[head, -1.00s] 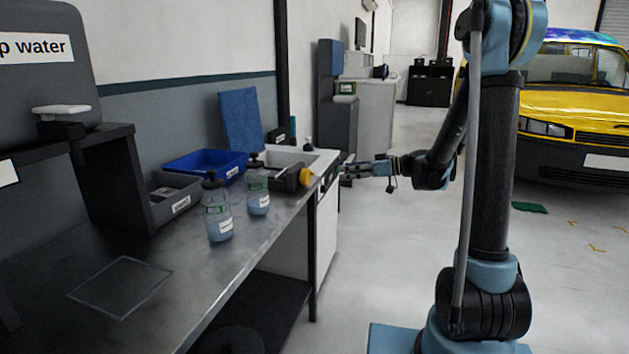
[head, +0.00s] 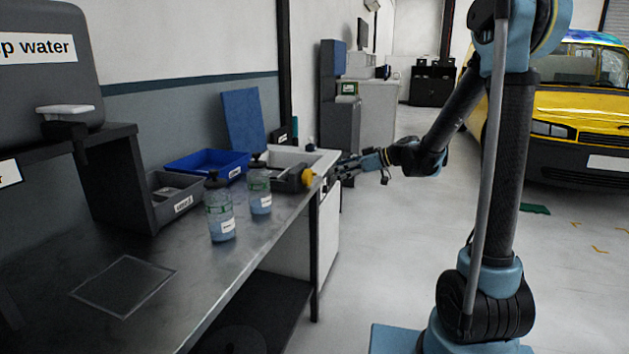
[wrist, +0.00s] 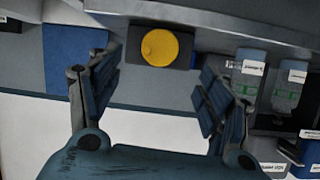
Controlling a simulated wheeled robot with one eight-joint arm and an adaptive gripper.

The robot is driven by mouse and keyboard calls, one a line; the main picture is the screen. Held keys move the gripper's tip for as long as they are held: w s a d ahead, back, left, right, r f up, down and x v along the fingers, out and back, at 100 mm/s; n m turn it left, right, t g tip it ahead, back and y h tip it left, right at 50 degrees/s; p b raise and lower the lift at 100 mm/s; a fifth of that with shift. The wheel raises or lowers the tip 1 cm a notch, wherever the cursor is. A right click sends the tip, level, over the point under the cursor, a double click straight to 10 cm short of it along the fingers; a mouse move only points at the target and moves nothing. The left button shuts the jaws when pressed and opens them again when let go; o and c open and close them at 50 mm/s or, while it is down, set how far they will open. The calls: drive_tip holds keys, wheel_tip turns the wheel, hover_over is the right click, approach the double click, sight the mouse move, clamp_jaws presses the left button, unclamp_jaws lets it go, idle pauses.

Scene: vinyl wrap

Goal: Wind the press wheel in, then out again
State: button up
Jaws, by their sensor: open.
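The press wheel looks to be the yellow round knob (wrist: 160,47) on a dark grey block (wrist: 188,50), ahead of my fingers in the wrist view. In the head view the yellow knob (head: 308,178) sits at the far right edge of the bench, on the end of the dark block (head: 288,182). My gripper (wrist: 158,92) is open, its two fingers apart with nothing between them. In the head view my gripper (head: 338,170) is just right of the knob. The knob appears between the finger lines but farther off; contact is not visible.
The floor (head: 390,260) right of the bench is clear. A yellow van (head: 580,115) stands at the right.

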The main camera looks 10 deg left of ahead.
sight(311, 178)
drive_tip(key=x, duration=1)
drive_tip(key=shift+a+f, duration=0.2)
drive_tip(key=shift+a, duration=0.15)
drive_tip(key=shift+c, duration=0.3)
drive_tip(key=c, duration=1)
